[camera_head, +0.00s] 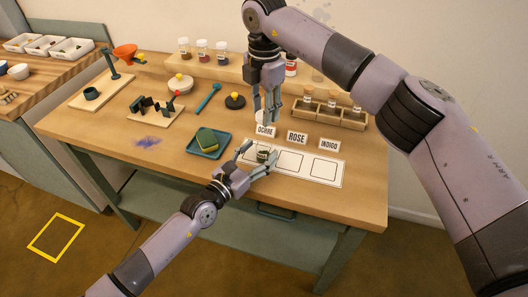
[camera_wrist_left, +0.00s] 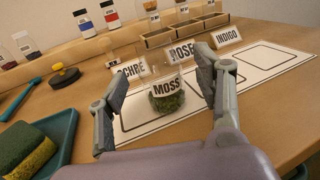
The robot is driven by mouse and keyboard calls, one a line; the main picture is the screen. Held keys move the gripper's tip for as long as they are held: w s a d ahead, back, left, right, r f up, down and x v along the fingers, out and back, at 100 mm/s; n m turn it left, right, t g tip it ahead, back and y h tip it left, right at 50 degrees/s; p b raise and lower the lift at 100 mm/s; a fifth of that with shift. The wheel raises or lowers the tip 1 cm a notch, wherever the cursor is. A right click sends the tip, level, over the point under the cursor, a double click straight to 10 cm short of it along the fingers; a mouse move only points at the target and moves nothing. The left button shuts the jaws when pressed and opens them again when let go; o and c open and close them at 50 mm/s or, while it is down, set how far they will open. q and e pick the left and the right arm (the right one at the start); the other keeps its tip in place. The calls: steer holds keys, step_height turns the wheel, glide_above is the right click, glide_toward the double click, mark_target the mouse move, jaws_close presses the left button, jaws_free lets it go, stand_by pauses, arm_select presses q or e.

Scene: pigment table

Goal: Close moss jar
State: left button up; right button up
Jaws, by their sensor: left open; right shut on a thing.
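The moss jar (camera_wrist_left: 166,98) is a small glass jar with green contents and a MOSS label. It stands upright in the left printed square of the white mat, and its clear rim shows no stopper in the left wrist view. It also shows in the head view (camera_head: 263,156). My left gripper (camera_head: 258,157) is open, with one finger on each side of the jar and gaps visible in the left wrist view (camera_wrist_left: 160,78). My right gripper (camera_head: 267,116) points down above and behind the jar. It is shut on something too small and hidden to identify.
Cards reading OCHRE (camera_head: 265,131), ROSE (camera_head: 297,138) and INDIGO (camera_head: 329,144) stand behind the white mat (camera_head: 338,166). A wooden rack (camera_head: 355,121) with jars is behind right. A blue tray (camera_head: 222,151) with a sponge (camera_head: 207,139) lies left. A black knobbed disc (camera_head: 235,101) lies behind.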

arm_select(q)
steer(key=shift+x, duration=1.35)
steer(key=shift+c, duration=0.6)
jaws_close()
